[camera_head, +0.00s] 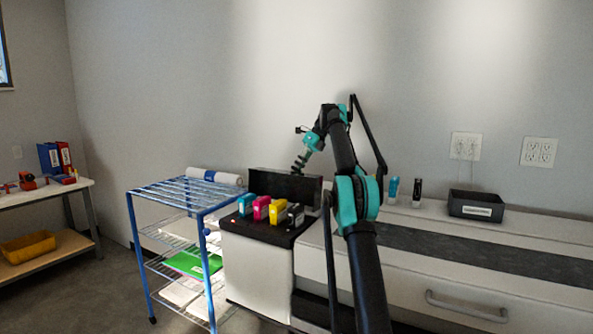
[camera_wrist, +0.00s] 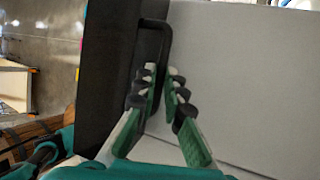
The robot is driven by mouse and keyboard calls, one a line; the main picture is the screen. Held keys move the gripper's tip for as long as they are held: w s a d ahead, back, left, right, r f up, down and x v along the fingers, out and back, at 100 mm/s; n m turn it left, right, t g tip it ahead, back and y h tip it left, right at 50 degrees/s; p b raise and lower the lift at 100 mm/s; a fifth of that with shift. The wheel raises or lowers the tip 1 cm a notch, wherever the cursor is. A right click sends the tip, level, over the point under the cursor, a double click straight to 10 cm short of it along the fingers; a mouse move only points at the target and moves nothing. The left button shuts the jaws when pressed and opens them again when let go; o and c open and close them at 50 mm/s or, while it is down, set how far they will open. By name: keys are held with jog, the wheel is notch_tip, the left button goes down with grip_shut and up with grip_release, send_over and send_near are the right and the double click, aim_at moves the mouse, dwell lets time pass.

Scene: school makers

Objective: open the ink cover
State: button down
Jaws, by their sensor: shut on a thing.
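The ink cover (camera_head: 277,184) is a dark panel standing raised behind the ink cartridges in the head view. In the wrist view the dark panel (camera_wrist: 107,60) fills the left side, with a black loop handle (camera_wrist: 167,42) along its edge. My gripper (camera_wrist: 162,82) has its green-and-black fingers on both sides of the handle bar, shut on it. In the head view my gripper (camera_head: 298,168) is at the top of the raised cover. Cyan (camera_head: 246,204), magenta (camera_head: 261,207), yellow (camera_head: 277,211) and black (camera_head: 295,214) cartridges show in the printer's top.
The white printer body (camera_head: 258,268) stands beside a blue wire rack (camera_head: 187,193) on the left. A long counter (camera_head: 470,283) runs right, with two small bottles (camera_head: 392,190) (camera_head: 417,192) and a black bin (camera_head: 476,206). The wall is close behind.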

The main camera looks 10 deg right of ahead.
jog(key=c, duration=1.6)
grip_release()
